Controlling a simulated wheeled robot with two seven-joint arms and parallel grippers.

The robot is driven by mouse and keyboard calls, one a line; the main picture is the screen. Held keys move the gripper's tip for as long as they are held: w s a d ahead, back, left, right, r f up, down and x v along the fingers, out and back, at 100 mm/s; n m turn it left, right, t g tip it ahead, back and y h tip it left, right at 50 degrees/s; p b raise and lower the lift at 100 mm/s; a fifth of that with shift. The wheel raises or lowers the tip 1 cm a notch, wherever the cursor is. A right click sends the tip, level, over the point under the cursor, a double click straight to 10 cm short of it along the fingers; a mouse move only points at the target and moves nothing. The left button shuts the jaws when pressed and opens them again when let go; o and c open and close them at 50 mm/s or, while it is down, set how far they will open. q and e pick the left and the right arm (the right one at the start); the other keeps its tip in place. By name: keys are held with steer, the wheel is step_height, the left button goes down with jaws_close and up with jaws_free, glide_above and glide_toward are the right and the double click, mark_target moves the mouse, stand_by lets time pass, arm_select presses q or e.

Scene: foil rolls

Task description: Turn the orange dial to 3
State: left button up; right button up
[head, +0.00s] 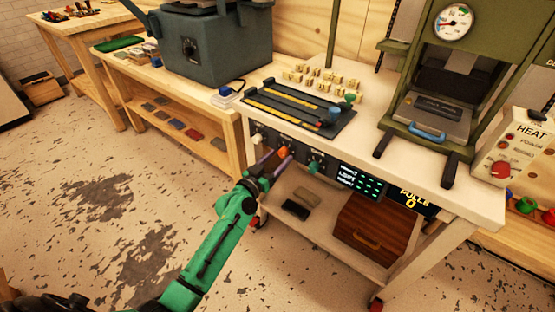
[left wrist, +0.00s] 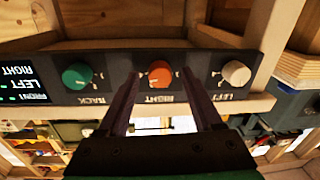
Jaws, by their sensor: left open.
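The orange dial (head: 283,151) sits on a dark control panel under the front edge of the white table. It shows clearly in the left wrist view (left wrist: 160,73), above the label RIGHT, which appears upside down there. Its number setting is too small to read. A white dial (left wrist: 236,73) and a green dial (left wrist: 77,76) flank it. My left gripper (head: 274,160) is open and empty in front of the orange dial. In the left wrist view its two fingers (left wrist: 165,98) point toward the dial, one on each side of it. I cannot tell whether they touch it.
A display (head: 361,183) is on the panel, right of the dials. A green press (head: 460,70) stands on the white table (head: 465,205). A red HEAT control (head: 500,169) is at the right. The floor left of my arm is clear.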

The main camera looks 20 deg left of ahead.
arm_select(q)
jaws_close()
steer(key=shift+n, duration=0.4)
steer(key=n+p, duration=0.1)
steer(key=n, duration=0.2)
steer(key=shift+r, duration=0.15)
steer(key=n+p, duration=0.1)
steer(key=n, duration=0.2)
steer(key=shift+n+g, duration=0.3)
steer(key=shift+n, duration=1)
steer(key=shift+p, duration=0.3)
jaws_free()
